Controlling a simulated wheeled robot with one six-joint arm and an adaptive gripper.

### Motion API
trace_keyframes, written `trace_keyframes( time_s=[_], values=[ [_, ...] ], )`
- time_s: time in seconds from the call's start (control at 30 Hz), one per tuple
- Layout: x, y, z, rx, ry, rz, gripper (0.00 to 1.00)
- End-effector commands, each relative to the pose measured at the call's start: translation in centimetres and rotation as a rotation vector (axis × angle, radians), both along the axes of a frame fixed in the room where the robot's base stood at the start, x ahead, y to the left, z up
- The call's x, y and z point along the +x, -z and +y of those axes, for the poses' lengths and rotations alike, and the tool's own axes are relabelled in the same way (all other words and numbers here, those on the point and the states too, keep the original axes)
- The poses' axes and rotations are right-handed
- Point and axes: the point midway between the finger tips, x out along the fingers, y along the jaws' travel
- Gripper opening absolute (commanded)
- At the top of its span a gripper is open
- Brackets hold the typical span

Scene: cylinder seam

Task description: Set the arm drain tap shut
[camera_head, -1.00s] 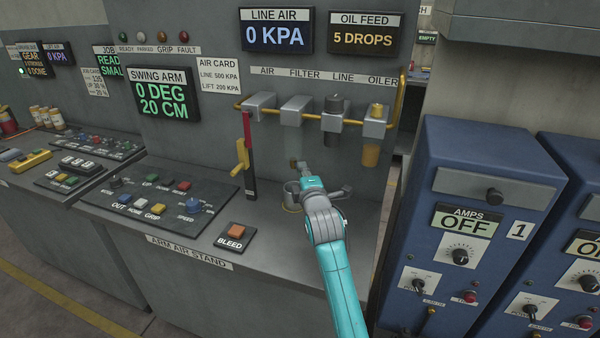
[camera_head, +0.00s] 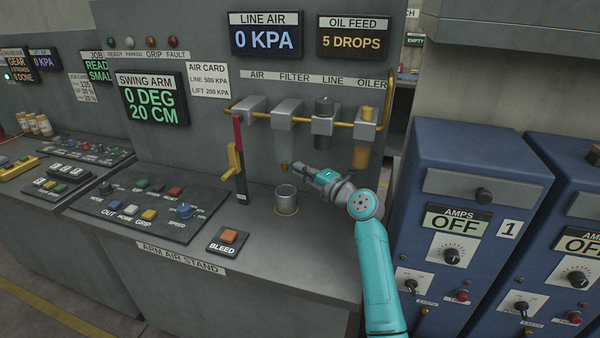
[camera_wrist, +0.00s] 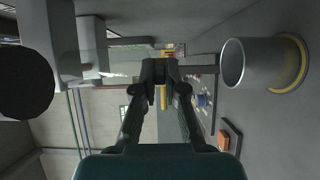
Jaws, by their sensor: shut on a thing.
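The filter (camera_head: 287,112) hangs third-from-right in the row on the air stand, with a clear bowl (camera_head: 286,148) below it. A small brownish drain tap (camera_head: 284,168) sits at the bowl's lower end. My gripper (camera_head: 294,168) reaches in from the right, its tips at the tap. In the wrist view the fingertips (camera_wrist: 160,70) are together, shut on the tap, which they mostly hide. The tap's handle angle is too small to tell. The line air display (camera_head: 265,37) reads 0 KPA.
A metal cup (camera_head: 286,198) stands on the bench below the bowl; it also shows in the wrist view (camera_wrist: 233,65). A yellow lever (camera_head: 234,160) is left of the bowl. The oiler (camera_head: 362,152) hangs to the right. A bleed button (camera_head: 228,237) is at the front.

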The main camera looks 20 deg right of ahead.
Motion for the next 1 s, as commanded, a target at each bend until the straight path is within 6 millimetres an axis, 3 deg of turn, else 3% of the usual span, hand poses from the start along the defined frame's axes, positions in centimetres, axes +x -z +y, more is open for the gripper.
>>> trace_keyframes(
  time_s=[0.4, 0.9, 0.93, 1.0],
  values=[
    [0.56, 0.02, -0.57, 0.000, -0.125, 0.001, 0.00],
    [0.63, 0.04, -0.55, -0.001, -0.139, 0.001, 0.00],
    [0.63, 0.04, -0.55, -0.001, -0.139, 0.001, 0.17],
    [0.63, 0.04, -0.54, -0.001, -0.139, 0.001, 0.21]
  ],
)
